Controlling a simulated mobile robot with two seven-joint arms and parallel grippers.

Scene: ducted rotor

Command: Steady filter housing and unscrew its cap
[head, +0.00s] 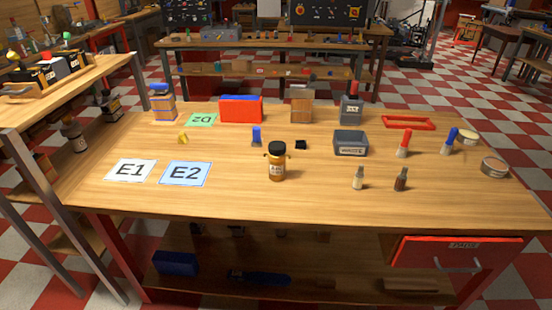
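The filter housing (277,168) looks like a small amber jar with a pale label. It stands upright near the front middle of the wooden workbench. Its black cap (277,147) sits on top. Small side pieces stick out just below the cap. Neither of my grippers shows in the head view, and nothing touches the housing.
The workbench (230,198) holds cards E1 (131,170) and E2 (186,173) at left. A grey bin (350,149) and two small bottles (358,178) are right of the housing. A red box (241,109) stands behind. The bench front is mostly clear.

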